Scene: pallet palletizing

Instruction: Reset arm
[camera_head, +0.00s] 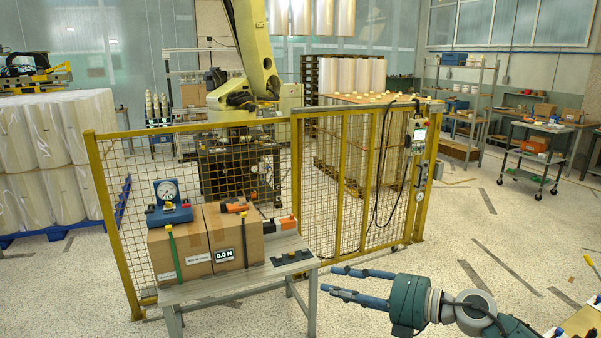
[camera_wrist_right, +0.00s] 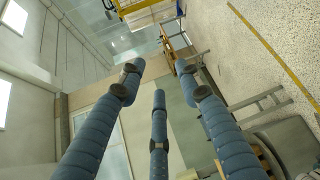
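My right gripper (camera_head: 347,283) reaches in from the lower right of the head view, to the right of the metal table (camera_head: 222,285). Its blue fingers point left, spread apart, with nothing between them. In the right wrist view, the three blue fingers of the right gripper (camera_wrist_right: 161,85) are spread wide and empty. My left gripper is not in the head view.
A wheeled cart (camera_head: 535,155) stands back right. Floor around my right gripper is clear.

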